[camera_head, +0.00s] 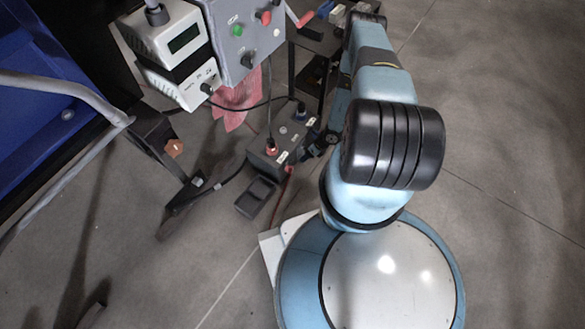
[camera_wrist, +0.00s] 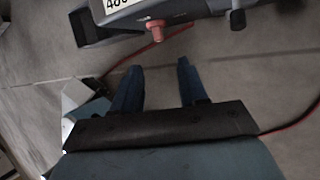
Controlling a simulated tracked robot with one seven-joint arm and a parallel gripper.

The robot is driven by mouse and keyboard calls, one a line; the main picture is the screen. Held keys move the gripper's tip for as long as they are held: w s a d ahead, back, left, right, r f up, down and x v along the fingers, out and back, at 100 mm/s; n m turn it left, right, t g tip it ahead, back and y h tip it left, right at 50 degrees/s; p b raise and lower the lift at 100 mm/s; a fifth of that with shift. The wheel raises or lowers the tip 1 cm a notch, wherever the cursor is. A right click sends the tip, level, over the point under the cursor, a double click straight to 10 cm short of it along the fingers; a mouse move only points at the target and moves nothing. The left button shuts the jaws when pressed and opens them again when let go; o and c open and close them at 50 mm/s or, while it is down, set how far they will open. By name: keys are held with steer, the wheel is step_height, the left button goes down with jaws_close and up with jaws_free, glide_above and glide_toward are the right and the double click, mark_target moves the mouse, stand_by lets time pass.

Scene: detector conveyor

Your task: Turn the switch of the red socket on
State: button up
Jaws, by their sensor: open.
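A dark grey socket box (camera_head: 283,143) sits low near the floor in the head view. In the wrist view the box's edge (camera_wrist: 185,10) spans the top, with a white label. A red knob-like part (camera_wrist: 155,27) sticks out from it; I cannot tell whether it is the switch. My gripper (camera_wrist: 160,64) is open and empty, its two fingers pointing toward the box, apart from the red part. In the head view my arm largely hides the gripper.
A grey control box (camera_head: 243,40) with coloured buttons and a white metering device (camera_head: 170,45) stand above left. A black pedal-like tray (camera_head: 256,196) lies beside the socket box. Cables run around it. A red cable (camera_wrist: 290,124) crosses the floor. The floor at right is clear.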

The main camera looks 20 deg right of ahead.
mark_target(292, 167)
steer(key=x, duration=1.3)
steer(key=shift+a+f, duration=0.1)
steer(key=shift+a, duration=0.05)
steer(key=shift+w, duration=0.1)
steer(key=c, duration=0.7)
steer(key=shift+w+y, duration=0.2)
steer(key=shift+y, duration=0.2)
steer(key=shift+g, duration=0.4)
steer(key=o, duration=0.7)
steer(key=shift+s, duration=0.15)
